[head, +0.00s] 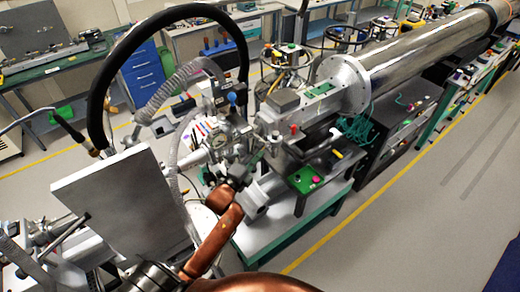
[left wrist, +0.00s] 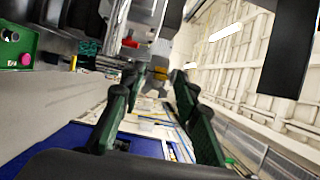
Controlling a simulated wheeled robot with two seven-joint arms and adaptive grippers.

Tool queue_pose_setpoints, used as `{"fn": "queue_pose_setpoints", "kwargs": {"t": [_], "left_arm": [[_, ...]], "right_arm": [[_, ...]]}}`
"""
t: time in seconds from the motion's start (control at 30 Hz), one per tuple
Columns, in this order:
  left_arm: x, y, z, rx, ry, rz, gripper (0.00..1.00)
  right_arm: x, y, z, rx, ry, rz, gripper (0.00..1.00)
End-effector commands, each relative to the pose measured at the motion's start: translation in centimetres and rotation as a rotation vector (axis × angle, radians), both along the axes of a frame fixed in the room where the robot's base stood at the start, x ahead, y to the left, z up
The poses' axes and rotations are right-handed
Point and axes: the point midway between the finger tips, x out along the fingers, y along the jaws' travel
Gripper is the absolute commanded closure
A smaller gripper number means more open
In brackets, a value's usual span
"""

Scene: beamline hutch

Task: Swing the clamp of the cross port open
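The metal cross (head: 222,135), with a round gauge (head: 217,140) on its front, stands on the beamline in the middle of the head view. Its clamp is too small and crowded to make out. My left gripper (head: 254,160) is just below and right of the cross, at the end of my copper-coloured arm. In the left wrist view my left gripper (left wrist: 156,80) has its two dark green fingers spread apart, with nothing seen between them. Bright metal parts (left wrist: 145,15) and a red piece (left wrist: 130,42) are beyond and above the fingers. My right gripper is not in view.
A thick black hose (head: 97,100) and a grey corrugated hose (head: 175,90) arch beside the cross. A large flanged tube (head: 420,50) runs to the upper right. A green box with buttons (head: 305,179) sits on the bench right of my gripper. Open floor lies at right.

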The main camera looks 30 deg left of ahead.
Motion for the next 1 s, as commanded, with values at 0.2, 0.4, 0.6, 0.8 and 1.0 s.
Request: {"fn": "queue_pose_setpoints", "kwargs": {"t": [0.2,0.4,0.6,0.8,1.0], "left_arm": [[0.84,0.01,-0.03,0.0,0.0,0.0,0.71],[0.82,0.0,-0.08,-0.001,0.001,0.0,0.72],[0.8,-0.01,-0.07,-0.001,0.001,0.0,0.86],[0.8,0.0,-0.08,-0.001,0.001,0.0,1.0],[0.79,0.01,-0.09,-0.001,0.001,0.0,1.0]], "right_arm": [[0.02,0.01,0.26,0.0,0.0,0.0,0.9],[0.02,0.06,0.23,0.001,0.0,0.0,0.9],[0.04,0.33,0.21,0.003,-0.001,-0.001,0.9],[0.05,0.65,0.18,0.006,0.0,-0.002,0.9],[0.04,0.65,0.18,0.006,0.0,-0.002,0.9]]}}
